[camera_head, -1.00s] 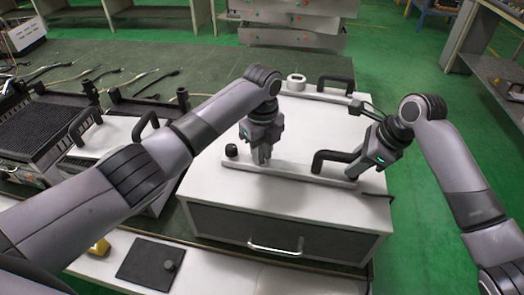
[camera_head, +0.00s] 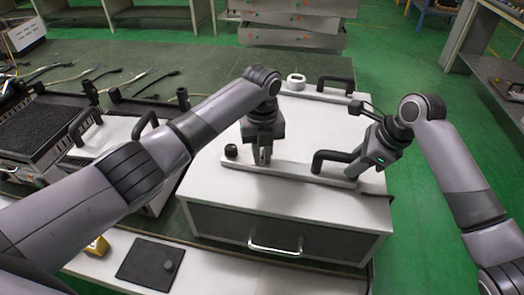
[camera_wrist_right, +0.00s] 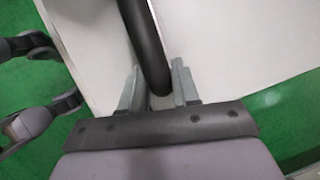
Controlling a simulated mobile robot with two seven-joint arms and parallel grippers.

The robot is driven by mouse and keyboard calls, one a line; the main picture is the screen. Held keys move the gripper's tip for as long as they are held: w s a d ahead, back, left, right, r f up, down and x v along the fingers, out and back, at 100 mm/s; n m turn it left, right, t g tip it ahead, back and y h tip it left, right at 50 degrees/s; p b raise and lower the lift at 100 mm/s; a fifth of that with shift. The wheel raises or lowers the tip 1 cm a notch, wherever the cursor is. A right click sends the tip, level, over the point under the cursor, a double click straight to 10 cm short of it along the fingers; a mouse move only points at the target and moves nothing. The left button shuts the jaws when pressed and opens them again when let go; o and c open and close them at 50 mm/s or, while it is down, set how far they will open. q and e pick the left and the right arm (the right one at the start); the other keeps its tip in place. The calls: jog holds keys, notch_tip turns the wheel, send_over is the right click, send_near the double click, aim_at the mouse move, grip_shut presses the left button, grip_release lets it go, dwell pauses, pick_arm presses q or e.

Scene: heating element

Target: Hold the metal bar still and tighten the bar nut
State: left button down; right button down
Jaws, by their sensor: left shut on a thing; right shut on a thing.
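The metal bar (camera_head: 285,169), a long pale strip with a black handle (camera_head: 319,156), lies along the front of the white box top. My left gripper (camera_head: 262,158) points straight down onto the bar, left of the handle, shut on what appears to be the bar nut, which its fingers hide. My right gripper (camera_head: 352,171) comes in tilted from the right and is shut on the handle near the bar's right end. In the right wrist view, the gripper fingers (camera_wrist_right: 158,88) stand on both sides of the black handle (camera_wrist_right: 146,45).
A black knob (camera_head: 231,151) stands by the bar's left end. The white box (camera_head: 225,190) has a drawer handle in front. Another black handle (camera_head: 336,84) and a white ring-shaped part (camera_head: 296,81) are at its back. Cables lie on the bench at back left.

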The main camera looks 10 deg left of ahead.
aim_at(263, 158)
pick_arm(q)
jog(key=shift+d+r, duration=0.1)
jog(key=shift+d, duration=0.15)
pick_arm(e)
jog(key=shift+a, duration=0.2)
pick_arm(q)
jog(key=c, duration=1)
grip_release()
jog(key=shift+c, duration=0.2)
jog(key=shift+a, duration=0.1)
pick_arm(e)
jog(key=shift+d, duration=0.1)
pick_arm(q)
jog(key=shift+a, duration=0.1)
notch_tip(263, 158, up, 12)
jog(key=shift+s, duration=0.1)
pick_arm(e)
jog(key=c, duration=0.8)
grip_release()
jog(key=shift+o, duration=0.2)
